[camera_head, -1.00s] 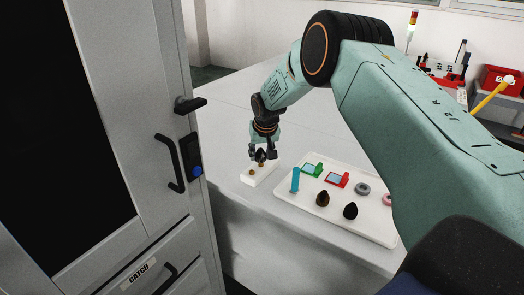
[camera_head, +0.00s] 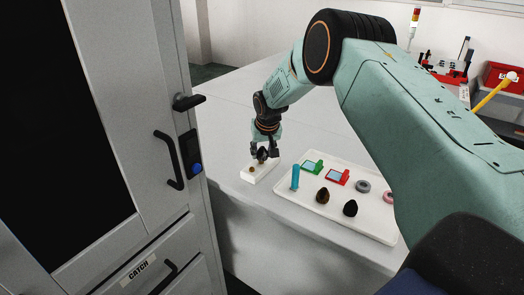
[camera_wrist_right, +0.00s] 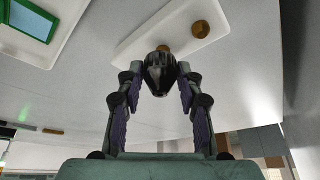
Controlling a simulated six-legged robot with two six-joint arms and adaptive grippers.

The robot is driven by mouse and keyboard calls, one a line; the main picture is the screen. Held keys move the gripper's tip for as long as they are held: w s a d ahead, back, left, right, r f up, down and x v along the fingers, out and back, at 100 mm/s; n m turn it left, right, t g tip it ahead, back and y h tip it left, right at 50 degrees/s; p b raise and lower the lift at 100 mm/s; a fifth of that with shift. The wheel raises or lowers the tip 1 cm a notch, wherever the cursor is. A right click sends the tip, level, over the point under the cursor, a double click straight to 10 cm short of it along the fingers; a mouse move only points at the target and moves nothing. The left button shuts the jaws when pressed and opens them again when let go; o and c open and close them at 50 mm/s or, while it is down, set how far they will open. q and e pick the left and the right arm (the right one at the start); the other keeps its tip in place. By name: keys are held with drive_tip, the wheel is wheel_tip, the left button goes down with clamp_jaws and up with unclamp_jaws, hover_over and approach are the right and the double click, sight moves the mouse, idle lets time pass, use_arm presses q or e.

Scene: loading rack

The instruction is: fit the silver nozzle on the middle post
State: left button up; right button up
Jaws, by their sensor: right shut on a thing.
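My right gripper (camera_head: 264,156) is shut on a dark, glossy nozzle (camera_wrist_right: 160,72), the silver nozzle of the task. In the wrist view the white block (camera_wrist_right: 136,40) carries a brass post (camera_wrist_right: 200,28) that stands clear. Any further post is hidden. My left gripper is not in view.
A grey cabinet (camera_head: 120,150) stands at left. The table behind the block is clear.

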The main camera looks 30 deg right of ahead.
drive_tip(key=shift+w+a+f, duration=0.15)
drive_tip(key=shift+a, duration=0.15)
drive_tip(key=shift+d+f, duration=0.1)
drive_tip(key=shift+d+f, duration=0.1)
drive_tip(key=shift+d, duration=0.05)
drive_tip(key=shift+a+f+b, duration=0.15)
drive_tip(key=shift+a+b, duration=0.05)
drive_tip(key=shift+b, duration=0.15)
drive_tip(key=shift+d+f, duration=0.15)
drive_tip(key=shift+f, duration=0.05)
drive_tip(key=shift+f, duration=0.1)
idle(0.4)
drive_tip(key=shift+f, duration=0.1)
